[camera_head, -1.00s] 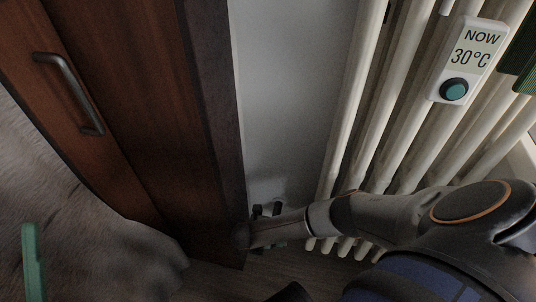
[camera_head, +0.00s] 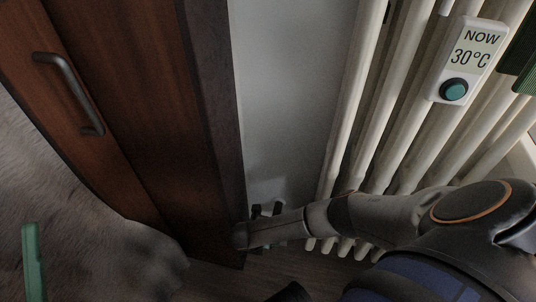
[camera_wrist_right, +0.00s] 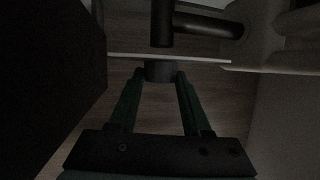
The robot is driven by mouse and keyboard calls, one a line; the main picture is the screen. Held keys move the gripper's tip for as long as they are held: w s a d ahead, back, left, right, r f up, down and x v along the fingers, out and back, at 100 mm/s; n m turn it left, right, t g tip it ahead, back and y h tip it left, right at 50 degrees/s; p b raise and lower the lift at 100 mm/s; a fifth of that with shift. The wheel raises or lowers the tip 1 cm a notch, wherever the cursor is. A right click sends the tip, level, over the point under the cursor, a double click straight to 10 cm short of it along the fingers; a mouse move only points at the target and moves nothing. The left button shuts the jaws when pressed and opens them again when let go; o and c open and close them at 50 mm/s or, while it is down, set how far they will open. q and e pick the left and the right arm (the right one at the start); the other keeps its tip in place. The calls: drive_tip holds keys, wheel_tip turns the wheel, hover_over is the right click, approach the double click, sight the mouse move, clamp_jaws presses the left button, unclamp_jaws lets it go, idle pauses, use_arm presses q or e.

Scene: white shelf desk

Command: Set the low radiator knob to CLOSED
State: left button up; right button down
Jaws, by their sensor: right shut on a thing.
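The low radiator knob (camera_wrist_right: 160,71) is a short dark cylinder below a black valve pipe (camera_wrist_right: 163,25) in the right wrist view. My right gripper (camera_wrist_right: 160,78) has its two green fingers on either side of the knob, shut on it. In the head view my right arm reaches down left to the dark valve fittings (camera_head: 266,210), and its wrist hides the knob. The knob's marking cannot be read. A single green finger, apparently my left gripper (camera_head: 33,262), shows at the lower left; its opening cannot be judged.
A white ribbed radiator (camera_head: 375,110) fills the right side, with a display (camera_head: 470,60) reading NOW 30°C. A brown wooden cabinet (camera_head: 150,110) with a metal handle (camera_head: 70,90) stands close at the left. A thin pale strip (camera_wrist_right: 170,57) crosses just above the knob.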

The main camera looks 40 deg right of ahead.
drive_tip(key=shift+g+h, duration=0.4)
drive_tip(key=shift+c, duration=1.8)
unclamp_jaws()
